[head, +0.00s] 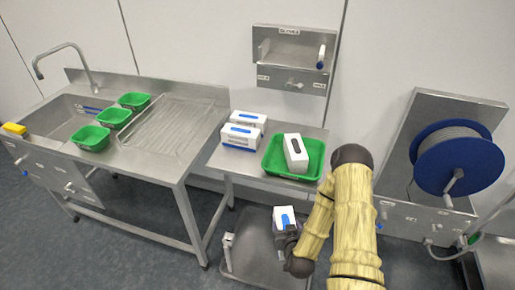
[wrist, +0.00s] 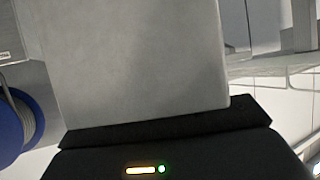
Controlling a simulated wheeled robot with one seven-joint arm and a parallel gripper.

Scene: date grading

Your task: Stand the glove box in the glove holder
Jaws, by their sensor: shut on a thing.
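In the head view my gripper (head: 287,236) is low, in front of the side table, shut on a white glove box (head: 284,214) with a blue marking on its upper face. In the wrist view the box (wrist: 135,60) fills the middle as a plain pale face, close against my gripper (wrist: 160,138); the fingertips are hidden there. The glove holder (head: 291,50) is a steel wall shelf labelled for gloves, at the top middle of the head view. No box shows in it. My gripper is well below it and apart from it.
Two white-and-blue boxes (head: 242,135) and a green tray (head: 274,164) holding another white box (head: 295,151) stand on the side table (head: 219,162). A steel sink bench with green baskets (head: 93,139) is at left. A blue hose reel (head: 458,160) is at right.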

